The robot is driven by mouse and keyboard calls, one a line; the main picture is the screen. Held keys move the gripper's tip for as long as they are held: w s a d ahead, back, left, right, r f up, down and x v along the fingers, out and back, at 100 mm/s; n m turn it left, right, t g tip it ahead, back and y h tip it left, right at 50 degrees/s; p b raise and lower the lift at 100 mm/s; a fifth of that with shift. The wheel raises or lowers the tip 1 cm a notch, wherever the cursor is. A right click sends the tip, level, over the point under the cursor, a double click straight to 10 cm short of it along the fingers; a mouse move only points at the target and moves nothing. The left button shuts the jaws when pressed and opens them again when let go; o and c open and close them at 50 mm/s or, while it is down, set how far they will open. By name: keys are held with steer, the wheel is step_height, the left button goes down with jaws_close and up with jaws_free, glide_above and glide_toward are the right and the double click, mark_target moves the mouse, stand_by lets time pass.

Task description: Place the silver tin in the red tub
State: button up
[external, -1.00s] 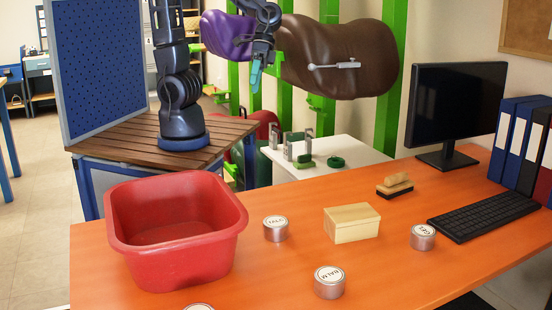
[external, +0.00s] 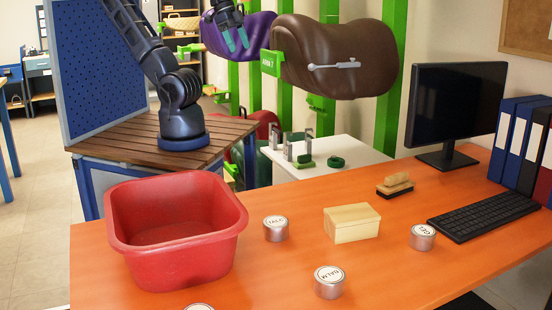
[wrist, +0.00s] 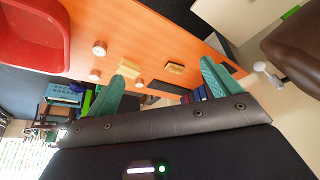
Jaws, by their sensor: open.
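The red tub (external: 190,259) stands at the left end of the orange table and looks empty inside. Several round silver tins with white lettered lids are on the table: one (external: 276,230) just right of the tub, one (external: 329,284) near the front, one (external: 422,238) by the keyboard, and one (external: 198,307) cut off by the bottom edge. The tub also shows in the wrist view (wrist: 35,38), with small tins (wrist: 100,48) beside it. My gripper (external: 236,40) is open and empty, high behind the table; its green fingers (wrist: 168,70) show apart in the wrist view.
A pale wooden box (external: 352,223) and a brush (external: 394,185) sit among the tins. A keyboard (external: 484,214), monitor (external: 455,110) and binders (external: 525,145) occupy the right. Brown (external: 345,58) and purple (external: 258,36) saddles hang on green posts near my gripper.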

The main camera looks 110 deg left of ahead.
stand_by(0.4)
steer(key=w+d+f+m+t, duration=0.1)
steer(key=w+d+f+m, duration=0.1)
steer(key=w+f, duration=0.45)
steer(key=w+d+f+m, duration=0.2)
steer(key=w+d+f, duration=0.1)
steer(key=w, duration=0.6)
steer(key=w+d+f+m+t, duration=0.1)
steer(key=w+d+f+m, duration=0.2)
steer(key=w, duration=0.5)
steer(key=m+g+h, duration=0.3)
steer(key=m+h, duration=0.4)
steer(key=h, duration=0.1)
glide_toward(276, 222)
steer(key=d+f, duration=0.1)
steer(key=shift+x, duration=5.2)
steer(key=shift+w+a+n, duration=0.15)
steer(key=shift+w+n, duration=0.05)
steer(key=shift+n, duration=0.1)
steer(key=c, duration=1.3)
steer(key=shift+o, duration=0.2)
